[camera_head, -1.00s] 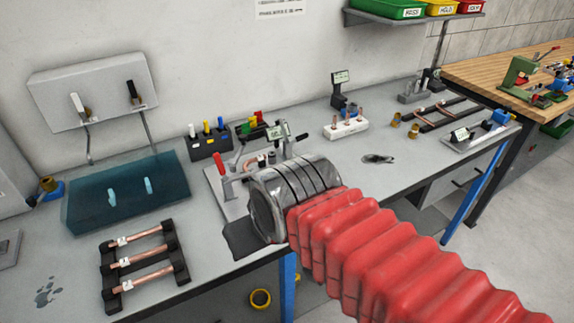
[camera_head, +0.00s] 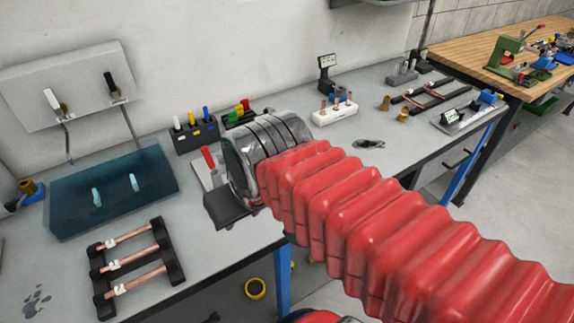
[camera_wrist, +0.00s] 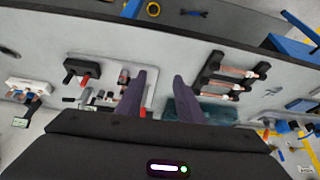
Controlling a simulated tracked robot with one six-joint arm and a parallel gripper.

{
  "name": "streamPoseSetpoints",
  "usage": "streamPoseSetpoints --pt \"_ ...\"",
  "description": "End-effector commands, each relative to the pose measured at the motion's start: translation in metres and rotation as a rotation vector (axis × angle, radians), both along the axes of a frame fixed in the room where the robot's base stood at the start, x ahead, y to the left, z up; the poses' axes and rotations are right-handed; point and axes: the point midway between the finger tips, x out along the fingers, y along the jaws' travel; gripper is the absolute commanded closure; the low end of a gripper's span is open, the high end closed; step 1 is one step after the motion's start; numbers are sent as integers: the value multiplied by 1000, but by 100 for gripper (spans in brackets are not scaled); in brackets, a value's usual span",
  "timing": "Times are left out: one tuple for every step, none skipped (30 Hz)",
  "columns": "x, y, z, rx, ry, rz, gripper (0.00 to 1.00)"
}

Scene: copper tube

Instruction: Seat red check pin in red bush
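A black block (camera_head: 240,116) at the back of the bench holds green, red and yellow-topped pieces. The red-topped piece (camera_head: 244,105) may be the red check pin, but it is too small to be sure. I cannot make out the red bush. A fixture plate (camera_head: 197,178) with a red handle (camera_head: 208,157) is mostly hidden behind my wrist in the head view. It also shows left of my fingers in the wrist view. My gripper (camera_wrist: 160,76) has its two dark fingers apart over the bench, with nothing between the tips. The fingers are hidden in the head view.
Another block (camera_head: 195,138) holds yellow, white and blue-topped pieces. A blue translucent tray (camera_head: 120,212) and a black rack of copper tubes (camera_head: 136,262) lie to the left. A white block (camera_head: 335,114) stands to the right. The bench middle right is fairly clear.

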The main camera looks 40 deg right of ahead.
Motion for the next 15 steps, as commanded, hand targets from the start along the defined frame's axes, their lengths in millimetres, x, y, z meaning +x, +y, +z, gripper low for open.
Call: streamPoseSetpoints --pt "6 -2 4 -1 14 -11 66" --pt "10 -4 7 -2 24 -17 66" --pt "16 -9 11 -3 37 -26 66" --pt "20 -12 13 -5 48 -31 66" --pt "25 -16 16 -6 61 -38 66" --pt "31 -21 20 -6 75 -48 66" --pt "36 -25 23 -6 86 -55 66" --pt "40 -29 25 -6 99 -63 66" --pt "47 -35 28 -6 114 -71 66" --pt "51 -39 31 -7 125 -77 66" --pt "56 -44 33 -6 136 -83 66" --pt "62 -50 36 -5 152 -92 66" --pt "67 -55 37 -5 164 -100 66" --pt "71 -60 39 -4 174 -106 66" --pt "78 -66 41 -2 190 -115 66"
